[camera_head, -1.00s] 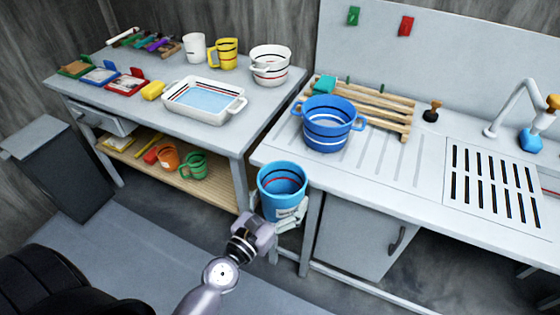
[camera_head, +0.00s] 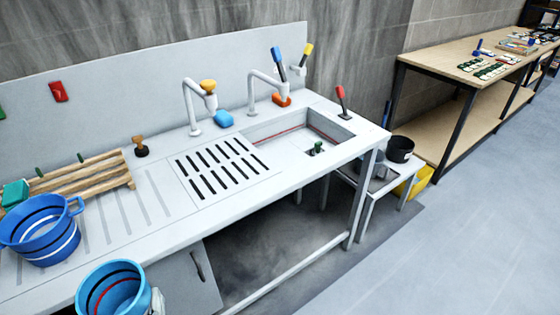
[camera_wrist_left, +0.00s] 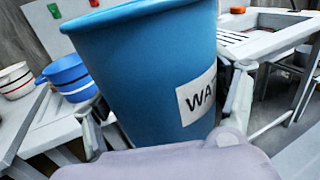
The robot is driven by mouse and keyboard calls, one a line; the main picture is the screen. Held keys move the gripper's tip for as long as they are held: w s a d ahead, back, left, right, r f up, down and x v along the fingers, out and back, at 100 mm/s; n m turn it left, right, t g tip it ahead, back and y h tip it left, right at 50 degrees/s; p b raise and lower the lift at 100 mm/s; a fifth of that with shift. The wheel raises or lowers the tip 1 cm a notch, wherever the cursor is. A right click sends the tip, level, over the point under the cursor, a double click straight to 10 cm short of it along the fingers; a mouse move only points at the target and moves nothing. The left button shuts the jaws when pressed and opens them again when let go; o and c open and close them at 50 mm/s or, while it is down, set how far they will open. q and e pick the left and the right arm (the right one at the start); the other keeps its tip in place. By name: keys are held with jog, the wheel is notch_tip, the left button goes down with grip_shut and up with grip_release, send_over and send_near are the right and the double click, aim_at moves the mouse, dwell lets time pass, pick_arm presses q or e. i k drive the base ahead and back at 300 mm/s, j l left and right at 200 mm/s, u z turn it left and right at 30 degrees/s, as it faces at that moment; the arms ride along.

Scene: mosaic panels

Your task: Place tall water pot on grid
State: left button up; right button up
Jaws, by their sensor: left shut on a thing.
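The tall water pot (camera_head: 112,290) is blue and open at the top, with dark and red lines inside. In the head view it is at the bottom left, in front of the counter edge and cut by the frame. My left gripper (camera_head: 157,302) is shut on it, and only a fingertip shows at its right side. In the left wrist view the pot (camera_wrist_left: 150,65) fills the middle between the fingers, with a white label reading "WA". The slotted grid (camera_head: 217,166) is set in the counter left of the sink basin, and it is bare. My right gripper is out of view.
A wide blue pot (camera_head: 40,232) stands at the counter's left, by a wooden rack (camera_head: 85,178). Two taps (camera_head: 192,105) rise behind the grid. A basin (camera_head: 300,140) is to its right.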

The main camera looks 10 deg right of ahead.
aim_at(222, 163)
jog(key=i+j+z, duration=0.1)
jog(key=z, duration=0.3)
jog(key=i+j+z, duration=0.1)
jog(key=z, duration=0.25)
jog(key=i+j+z, duration=0.1)
jog(key=j+z, duration=0.4)
jog(key=z, duration=0.25)
